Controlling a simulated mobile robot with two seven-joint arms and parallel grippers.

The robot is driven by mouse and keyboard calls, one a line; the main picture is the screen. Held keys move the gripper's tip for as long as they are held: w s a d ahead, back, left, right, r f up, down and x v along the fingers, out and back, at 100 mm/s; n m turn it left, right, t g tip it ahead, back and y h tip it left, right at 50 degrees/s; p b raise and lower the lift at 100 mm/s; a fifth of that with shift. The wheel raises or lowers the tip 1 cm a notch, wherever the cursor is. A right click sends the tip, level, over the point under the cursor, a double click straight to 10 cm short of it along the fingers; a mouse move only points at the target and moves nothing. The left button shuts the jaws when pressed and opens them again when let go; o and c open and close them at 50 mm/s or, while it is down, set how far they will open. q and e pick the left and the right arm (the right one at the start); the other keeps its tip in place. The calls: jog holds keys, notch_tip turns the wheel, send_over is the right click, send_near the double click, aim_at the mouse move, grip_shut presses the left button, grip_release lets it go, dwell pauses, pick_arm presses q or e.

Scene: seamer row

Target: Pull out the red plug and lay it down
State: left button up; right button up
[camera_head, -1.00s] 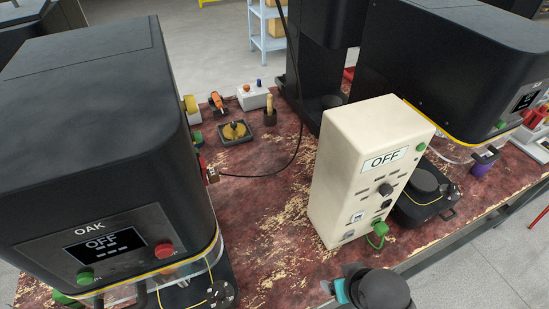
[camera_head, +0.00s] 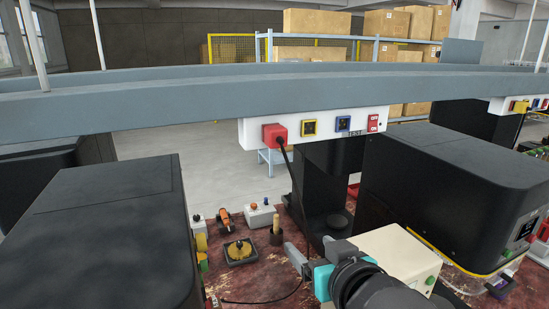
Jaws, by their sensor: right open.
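The red plug (camera_head: 274,135) sits in the left end of a white socket strip (camera_head: 237,129) under the grey overhead beam. Its black cord (camera_head: 294,185) hangs from it down toward the bench. My right gripper (camera_head: 309,254) is open and empty, with grey fingers and teal parts. It shows below the plug and slightly right of it in the picture, clearly apart from it, in front of the cord's lower stretch. My left gripper is out of view.
Black machines stand left (camera_head: 100,235) and right (camera_head: 450,190). A cream box (camera_head: 400,252) is behind my right arm. Small items crowd the worn red bench (camera_head: 262,275).

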aim_at(279, 140)
jog(key=w+a+r+t+y, duration=0.1)
jog(key=r, duration=0.6)
jog(key=w+a+r+n+t+y, duration=0.1)
jog(key=w+r+t, duration=0.1)
jog(key=r, duration=0.6)
jog(key=shift+a+r+t+y, duration=0.15)
jog(key=shift+a+t+y, duration=0.15)
jog(key=shift+a+y, duration=0.1)
jog(key=shift+w, duration=0.1)
jog(key=shift+x, duration=4.4)
grip_shut()
jog(key=shift+s, duration=0.2)
jog(key=shift+p+v, duration=0.5)
jog(key=shift+v, duration=2.3)
